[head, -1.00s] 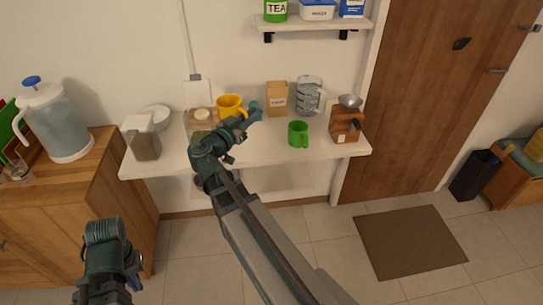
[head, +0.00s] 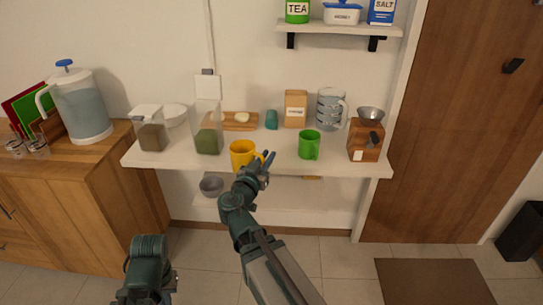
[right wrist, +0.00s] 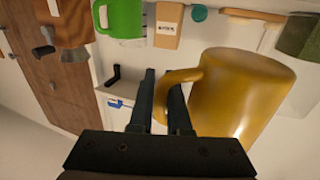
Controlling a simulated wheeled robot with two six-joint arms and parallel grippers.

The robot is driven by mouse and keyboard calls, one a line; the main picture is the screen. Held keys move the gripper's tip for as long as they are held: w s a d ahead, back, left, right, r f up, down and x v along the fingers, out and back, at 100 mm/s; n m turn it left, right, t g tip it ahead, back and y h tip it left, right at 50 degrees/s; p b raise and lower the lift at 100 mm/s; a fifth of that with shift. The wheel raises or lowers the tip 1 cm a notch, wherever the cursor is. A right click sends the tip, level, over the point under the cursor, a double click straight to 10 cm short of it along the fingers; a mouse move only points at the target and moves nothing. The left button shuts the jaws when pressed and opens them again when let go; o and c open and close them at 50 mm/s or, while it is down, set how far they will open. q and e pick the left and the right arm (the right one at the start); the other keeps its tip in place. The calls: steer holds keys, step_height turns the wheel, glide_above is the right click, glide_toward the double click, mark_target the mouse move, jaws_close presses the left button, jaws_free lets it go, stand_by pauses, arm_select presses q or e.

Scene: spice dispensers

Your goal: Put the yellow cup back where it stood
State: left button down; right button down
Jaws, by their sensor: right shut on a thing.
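A brown-filled dispenser (head: 150,135) stands at the counter's left. A green mug (head: 309,146) is right of the cup, with a wooden grinder (head: 365,140) farther right. A carton (head: 296,108), a teal jar (head: 271,120) and a glass jug (head: 331,108) stand behind.

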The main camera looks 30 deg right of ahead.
steer(key=x, duration=0.5)
steer(key=f+b+x, duration=0.1)
steer(key=x, duration=0.9)
steer(key=shift+w+d+f, duration=0.2)
steer(key=shift+w+d, duration=0.05)
steer(key=shift+d, duration=0.05)
steer(key=shift+f+b, duration=1.75)
steer(key=shift+b, duration=0.2)
steer(key=shift+f, duration=0.25)
steer(key=c, duration=0.9)
jaws_free()
steer(key=shift+r, duration=0.1)
steer(key=shift+r, duration=0.2)
steer(key=v, duration=1.2)
steer(key=shift+s+a, duration=0.1)
